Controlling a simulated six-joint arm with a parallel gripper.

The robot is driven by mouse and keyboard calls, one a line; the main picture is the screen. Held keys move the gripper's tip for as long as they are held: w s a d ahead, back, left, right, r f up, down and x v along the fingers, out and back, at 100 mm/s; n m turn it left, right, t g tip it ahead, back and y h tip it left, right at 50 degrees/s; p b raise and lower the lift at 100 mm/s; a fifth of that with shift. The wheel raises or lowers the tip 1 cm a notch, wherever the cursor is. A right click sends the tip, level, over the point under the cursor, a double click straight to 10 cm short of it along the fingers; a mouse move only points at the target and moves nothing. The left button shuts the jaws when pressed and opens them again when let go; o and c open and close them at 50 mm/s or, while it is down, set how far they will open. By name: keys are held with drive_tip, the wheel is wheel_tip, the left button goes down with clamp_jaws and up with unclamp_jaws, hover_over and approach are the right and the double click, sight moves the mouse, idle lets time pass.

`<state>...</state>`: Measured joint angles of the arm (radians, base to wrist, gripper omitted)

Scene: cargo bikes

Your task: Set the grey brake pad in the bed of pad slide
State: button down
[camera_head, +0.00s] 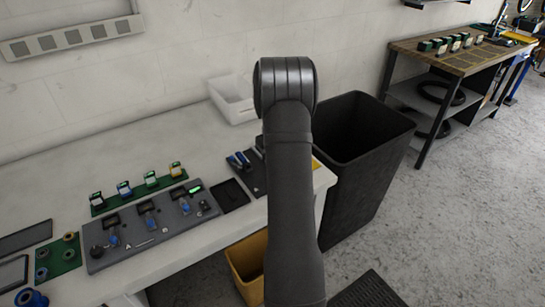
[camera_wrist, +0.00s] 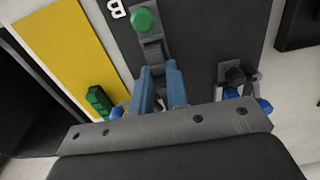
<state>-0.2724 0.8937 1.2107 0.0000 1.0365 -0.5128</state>
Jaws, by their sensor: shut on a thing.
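My gripper (camera_wrist: 160,77) shows in the wrist view as two blue-grey fingers close together. It is shut on the grey brake pad, which is mostly hidden between the fingers. Just beyond the fingertips is a grey slide fixture (camera_wrist: 153,48) with a round green knob (camera_wrist: 143,20), on a dark board (camera_wrist: 215,30) marked with a white letter B. The fingertips overlap the near end of this fixture, and I cannot tell whether the pad touches its bed. In the head view my arm hides the gripper and pad; part of the dark board (camera_head: 258,182) shows beside it.
A black bin (camera_head: 365,150) stands beyond the table's right end; a white bin (camera_head: 232,104) stands behind.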

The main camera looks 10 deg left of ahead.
drive_tip(key=shift+f, duration=0.15)
drive_tip(key=c, duration=1.3)
unclamp_jaws()
wheel_tip(320, 180, up, 18)
drive_tip(key=shift+f, duration=0.25)
wheel_tip(320, 180, down, 17)
drive_tip(key=shift+f, duration=0.15)
